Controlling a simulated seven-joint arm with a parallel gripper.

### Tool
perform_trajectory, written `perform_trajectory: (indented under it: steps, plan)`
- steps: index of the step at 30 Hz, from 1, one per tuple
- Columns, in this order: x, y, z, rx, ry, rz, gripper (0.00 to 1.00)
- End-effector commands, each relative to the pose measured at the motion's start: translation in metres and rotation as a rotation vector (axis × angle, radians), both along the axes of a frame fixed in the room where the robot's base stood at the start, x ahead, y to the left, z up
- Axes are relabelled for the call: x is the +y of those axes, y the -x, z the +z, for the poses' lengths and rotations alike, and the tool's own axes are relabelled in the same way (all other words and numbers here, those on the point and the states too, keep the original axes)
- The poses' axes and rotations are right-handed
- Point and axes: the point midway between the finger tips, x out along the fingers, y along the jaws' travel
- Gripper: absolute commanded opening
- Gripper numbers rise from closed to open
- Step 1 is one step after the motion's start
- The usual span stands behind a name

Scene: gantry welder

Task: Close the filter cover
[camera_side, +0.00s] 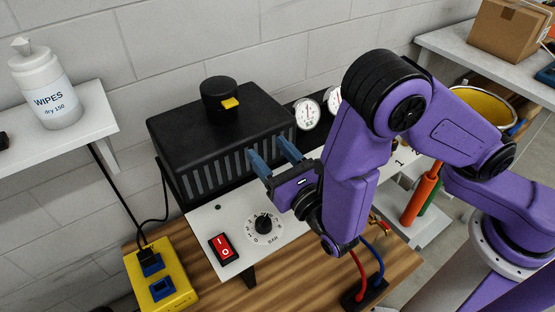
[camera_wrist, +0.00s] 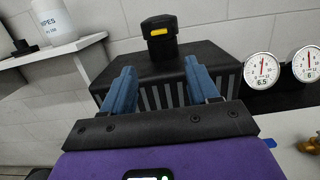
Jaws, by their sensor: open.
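A short black round housing with a yellow tab (camera_side: 220,95) stands on top of a black slatted box (camera_side: 180,125). It looks like the part with the filter cover. It also shows in the wrist view (camera_wrist: 158,36), upright, with the yellow tab facing me. I cannot tell how far its cover stands open. My gripper (camera_side: 268,150) is open and empty, with its two blue fingers apart at the slatted front of the box, below and to the right of the round housing. In the wrist view my gripper (camera_wrist: 158,68) points toward the box, and the housing shows beyond the fingertips.
A white panel holds a dial (camera_side: 263,224) and a red switch (camera_side: 223,248). Two round gauges (camera_side: 307,113) stand right of the box. A wipes tub (camera_side: 45,85) sits on the left shelf. A yellow block (camera_side: 160,280) is at lower left. Space above the box is clear.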

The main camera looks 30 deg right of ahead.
Motion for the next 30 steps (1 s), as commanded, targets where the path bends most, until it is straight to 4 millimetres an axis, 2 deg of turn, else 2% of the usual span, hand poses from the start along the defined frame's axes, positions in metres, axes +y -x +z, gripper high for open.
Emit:
perform_trajectory:
  steps: [3, 6, 22, 26, 29, 30]
  plan:
    - [0.001, 0.013, -0.002, 0.001, 0.0, 0.002, 0.6]
    - [0.0, 0.017, -0.002, 0.0, 0.0, 0.001, 0.6]
    - [-0.003, 0.018, -0.001, 0.002, -0.007, -0.013, 0.6]
    - [-0.029, 0.011, 0.01, 0.024, -0.057, -0.116, 0.6]
    - [-0.069, 0.007, 0.022, 0.067, -0.144, -0.273, 0.6]
    - [-0.089, 0.008, 0.026, 0.091, -0.188, -0.346, 0.6]
